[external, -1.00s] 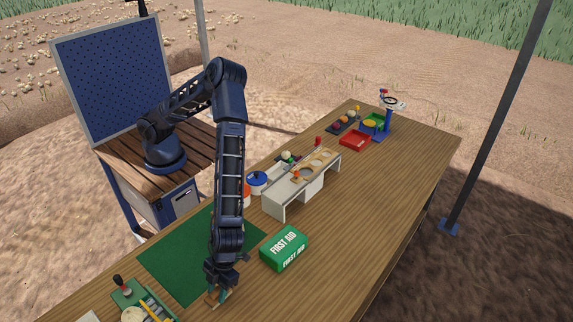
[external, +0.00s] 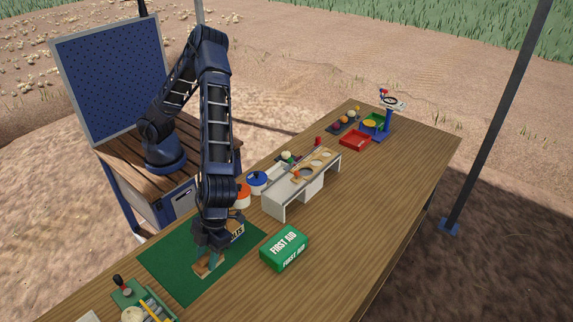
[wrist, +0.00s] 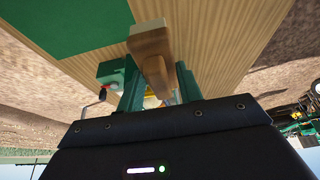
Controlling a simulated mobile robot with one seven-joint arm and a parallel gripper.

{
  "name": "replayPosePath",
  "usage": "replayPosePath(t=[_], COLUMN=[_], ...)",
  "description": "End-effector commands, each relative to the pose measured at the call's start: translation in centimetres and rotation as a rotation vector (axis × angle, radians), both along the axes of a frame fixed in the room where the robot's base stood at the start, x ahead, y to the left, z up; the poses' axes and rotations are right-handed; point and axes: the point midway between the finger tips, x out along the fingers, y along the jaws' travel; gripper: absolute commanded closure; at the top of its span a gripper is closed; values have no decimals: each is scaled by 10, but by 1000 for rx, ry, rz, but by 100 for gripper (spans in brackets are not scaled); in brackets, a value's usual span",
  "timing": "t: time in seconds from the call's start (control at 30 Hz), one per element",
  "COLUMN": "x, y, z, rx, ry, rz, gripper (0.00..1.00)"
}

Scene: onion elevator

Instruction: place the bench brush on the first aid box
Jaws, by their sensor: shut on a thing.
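The first aid box (external: 284,250) is green with white lettering and lies on the table, to the right of my gripper in the external view. My gripper (external: 212,262) points down over the green mat, shut on the bench brush. In the wrist view, the brown wooden brush (wrist: 152,48) sticks out between the green fingers of my gripper (wrist: 152,88). The brush appears held above the table, apart from the box.
The green mat (external: 165,262) lies under and around my gripper. A small lettered item (external: 238,231) stands just behind the gripper. A white bench-like rack (external: 278,204) stands beyond the box. A green tray of tools (external: 133,293) is at lower left. The table right of the box is clear.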

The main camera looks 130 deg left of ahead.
Motion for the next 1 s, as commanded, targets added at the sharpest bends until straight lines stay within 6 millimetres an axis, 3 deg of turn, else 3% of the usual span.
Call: replayPosePath(t=[0.17, 0.27, 0.7, 0.8, 1.0], x=[3, 10, 43, 45, 45], y=[8, 28, 201, 232, 268], z=[13, 16, 51, 61, 73], rx=[4, 12, 26, 17, 4], ry=[-1, 3, 15, 10, 3], rz=[1, 4, 7, 7, 2], gripper=[88, 88, 88, 88, 88])
